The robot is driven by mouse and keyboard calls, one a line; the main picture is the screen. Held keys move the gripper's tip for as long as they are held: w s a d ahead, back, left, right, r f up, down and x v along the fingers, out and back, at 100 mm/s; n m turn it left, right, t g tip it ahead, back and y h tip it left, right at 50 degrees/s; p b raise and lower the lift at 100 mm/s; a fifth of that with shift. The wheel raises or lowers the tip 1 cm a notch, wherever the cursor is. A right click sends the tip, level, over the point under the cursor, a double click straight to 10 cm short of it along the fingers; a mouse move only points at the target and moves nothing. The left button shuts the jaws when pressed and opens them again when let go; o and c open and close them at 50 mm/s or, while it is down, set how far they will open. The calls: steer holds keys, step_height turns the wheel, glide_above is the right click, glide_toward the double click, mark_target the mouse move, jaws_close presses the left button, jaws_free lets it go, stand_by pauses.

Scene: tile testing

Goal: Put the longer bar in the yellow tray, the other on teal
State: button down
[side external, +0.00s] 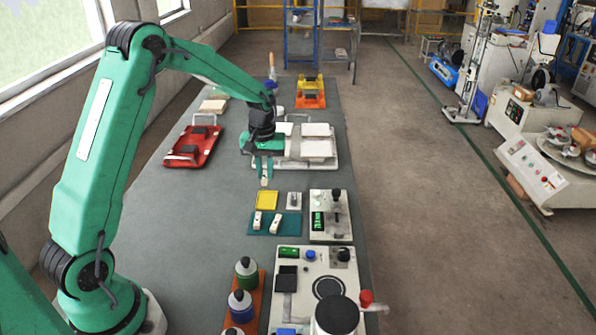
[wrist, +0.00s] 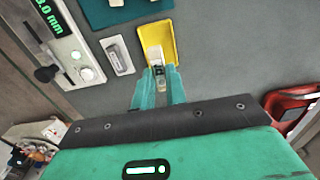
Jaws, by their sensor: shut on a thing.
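My gripper (side external: 265,168) is shut on a whitish bar (side external: 264,181), held above the table just behind the yellow tray (side external: 266,200). In the wrist view my gripper (wrist: 160,75) has the bar (wrist: 154,38) between its fingers, overlapping the yellow tray (wrist: 170,40). The teal mat (side external: 251,229) lies in front of the yellow tray. Two whitish pieces (side external: 258,219) (side external: 277,222) rest on it. A small grey tray (side external: 299,207) with a pale piece stands right of the yellow tray and also shows in the wrist view (wrist: 118,56). Relative bar lengths are hard to judge.
A red tray (side external: 190,148) stands at the back left and a white tray with pale tiles (side external: 317,149) behind my gripper. A measuring device (side external: 331,216) and a machine (side external: 316,285) line the right edge. Bottles (side external: 242,300) stand in front. The table's left side is clear.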

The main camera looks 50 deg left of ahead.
mark_target(267, 199)
steer(key=shift+f, duration=0.15)
steer(key=shift+f, duration=3.05)
steer(key=shift+f, duration=0.25)
steer(key=c, duration=0.9)
jaws_free()
steer(key=shift+c, duration=0.2)
steer(key=shift+r, duration=0.15)
steer(key=shift+r, duration=2.85)
